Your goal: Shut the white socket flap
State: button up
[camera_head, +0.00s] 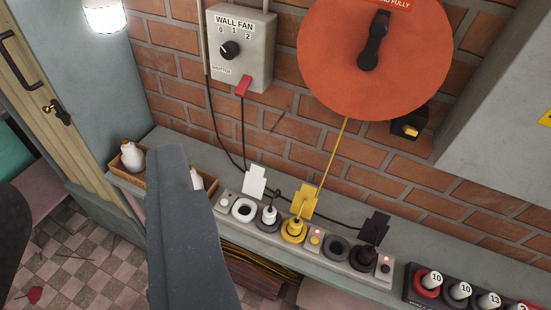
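The white socket flap (255,181) stands raised behind a white round socket (243,210) near the left end of a grey socket strip on the ledge. That socket is uncovered and looks empty. My gripper (172,157) shows as a large dark grey finger shape in the lower middle-left, its tip left of the flap and apart from it. I see no thing held in it. How its fingers stand to each other is not clear.
Right of the white socket sit a white plug (268,215), a yellow plug (293,229) under a raised yellow flap (306,202), and a dark plug (362,257) under a black flap (376,228). A wooden tray (145,182) with white bottles is left. Cords hang behind.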

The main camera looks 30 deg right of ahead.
aim_at(254, 183)
jog(key=z, duration=0.3)
jog(key=i, duration=0.35)
jog(key=u, duration=1.25)
jog(key=k, duration=0.9)
jog(key=z, duration=0.7)
jog(key=i, duration=1)
